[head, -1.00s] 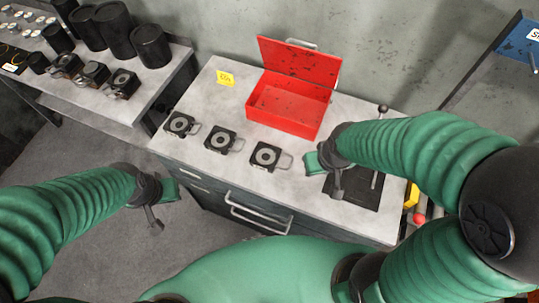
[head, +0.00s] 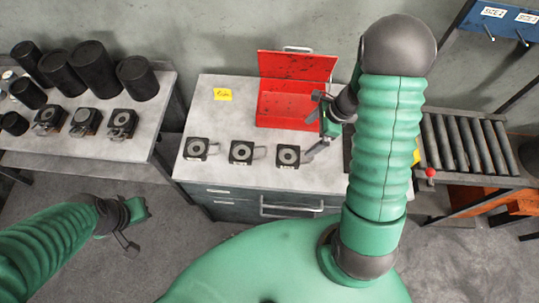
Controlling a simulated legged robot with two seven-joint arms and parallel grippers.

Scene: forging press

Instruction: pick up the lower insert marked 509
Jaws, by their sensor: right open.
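Three dark square inserts with round grey rings and wire handles lie in a row on the cabinet top: a left one (head: 197,148), a middle one (head: 241,151) and a right one (head: 288,155). Their small front markings are too small to read, so I cannot tell which is 509. My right gripper (head: 318,124) is open and empty, above the cabinet, just right of the right insert and in front of the red box. My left gripper (head: 135,226) looks open and empty, over the floor left of the cabinet front.
A left bench (head: 150,120) holds black cylinders and more blocks. A roller conveyor (head: 466,145) is at right. My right arm covers the cabinet's right part.

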